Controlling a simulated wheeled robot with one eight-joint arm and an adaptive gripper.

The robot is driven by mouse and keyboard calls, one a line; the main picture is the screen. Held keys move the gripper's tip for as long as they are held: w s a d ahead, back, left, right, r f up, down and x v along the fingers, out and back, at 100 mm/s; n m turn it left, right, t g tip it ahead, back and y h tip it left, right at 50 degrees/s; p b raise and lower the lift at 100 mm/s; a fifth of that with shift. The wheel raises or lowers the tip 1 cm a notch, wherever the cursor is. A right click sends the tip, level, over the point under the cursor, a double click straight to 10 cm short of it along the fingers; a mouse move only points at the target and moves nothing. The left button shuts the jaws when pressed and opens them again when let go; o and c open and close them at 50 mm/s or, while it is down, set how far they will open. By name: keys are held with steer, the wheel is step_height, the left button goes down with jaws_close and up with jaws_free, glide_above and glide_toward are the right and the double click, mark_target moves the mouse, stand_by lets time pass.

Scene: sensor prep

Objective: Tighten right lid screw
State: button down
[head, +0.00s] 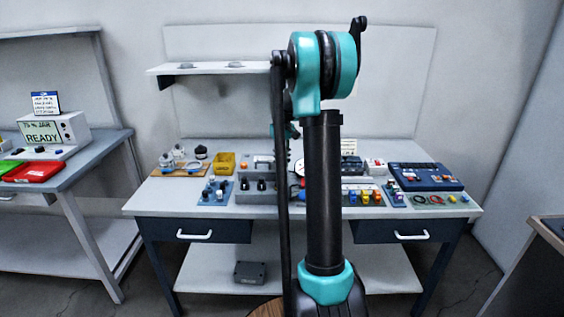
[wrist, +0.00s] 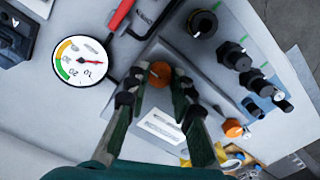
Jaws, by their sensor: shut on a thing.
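An orange-topped screw (wrist: 159,72) stands between the fingertips of my gripper (wrist: 158,84) in the wrist view. The fingers are shut on its sides. It sits on a grey box face with a white label plate (wrist: 162,130). In the head view the grey box (head: 257,184) is on the bench, left of my arm column.
A round gauge (wrist: 81,62) and a red-handled tool (wrist: 121,14) lie beside the box. Several black knobs (wrist: 203,22) stick up near my fingers. A yellow bin (head: 224,164) and a blue case (head: 425,177) stand on the crowded bench (head: 150,203).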

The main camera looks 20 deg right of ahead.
steer(key=m, duration=0.4)
steer(key=shift+m, duration=0.3)
steer(key=m, duration=0.4)
steer(key=shift+m, duration=0.3)
steer(key=m, duration=0.4)
steer(key=shift+m, duration=2.5)
steer(key=c, duration=1.3)
jaws_free()
